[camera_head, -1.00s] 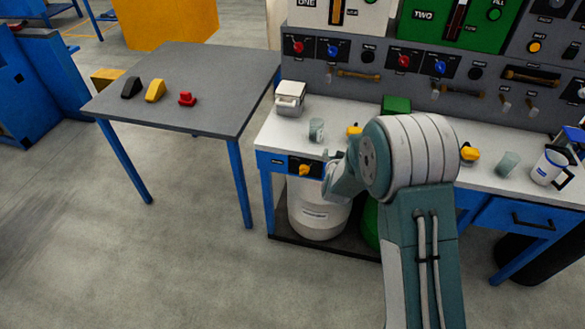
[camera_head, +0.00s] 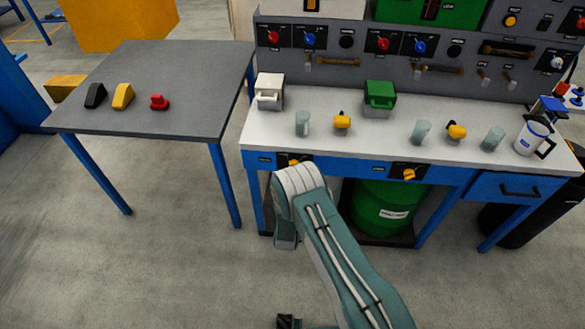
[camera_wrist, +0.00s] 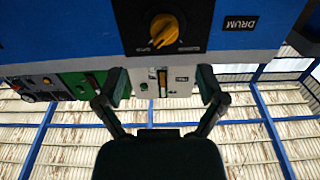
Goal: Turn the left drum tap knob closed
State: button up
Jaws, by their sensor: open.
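The left drum tap knob is yellow, on a black plate in the blue front edge of the bench. In the head view only the top of the knob (camera_head: 293,160) shows above my arm. In the wrist view a yellow knob (camera_wrist: 164,29) on a black plate shows at the top, beside a DRUM label (camera_wrist: 240,23). My gripper (camera_wrist: 163,84) is open and empty, its two fingers spread apart below the knob in the picture, not touching it. In the head view my arm hides the gripper.
A second yellow knob (camera_head: 409,174) is to the right on the same edge, above a green drum (camera_head: 382,208). Cups and small boxes stand on the white bench top (camera_head: 360,135). A grey side table (camera_head: 180,85) is at left. Floor in front is clear.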

jog(key=w, duration=0.8)
jog(key=shift+a, duration=0.4)
jog(key=shift+w+d, duration=0.3)
jog(key=shift+w, duration=0.05)
jog(key=shift+a, duration=0.15)
jog(key=c, duration=1.2)
